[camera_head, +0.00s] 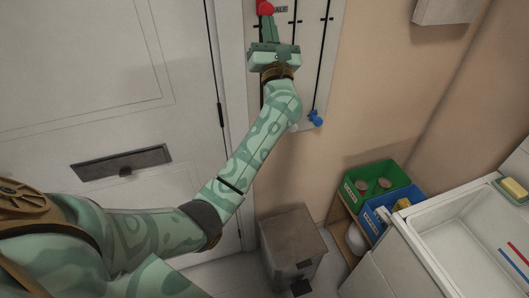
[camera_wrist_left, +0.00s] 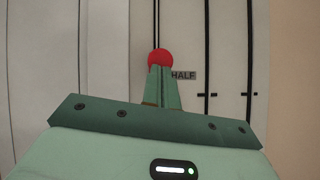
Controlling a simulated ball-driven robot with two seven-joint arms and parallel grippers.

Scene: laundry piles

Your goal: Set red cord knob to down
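The red cord knob (camera_head: 265,8) is at the top of the pale wall panel, on its leftmost dark cord line. It also shows in the left wrist view (camera_wrist_left: 160,58), just left of a label reading "HALF". My left gripper (camera_head: 268,22) reaches up to the panel, its fingertips right at the knob. In the left wrist view the two fingers (camera_wrist_left: 162,77) lie close together and look shut, with the knob showing above their tips. I cannot tell whether the tips touch it. My right gripper is not in view.
A blue knob (camera_head: 316,118) sits low on the panel's right cord (camera_head: 325,50). A white door with a mail slot (camera_head: 121,163) is at left. Below stand a grey bin (camera_head: 292,250), a green box (camera_head: 349,190), a blue box (camera_head: 374,222) and a white sink (camera_head: 432,262).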

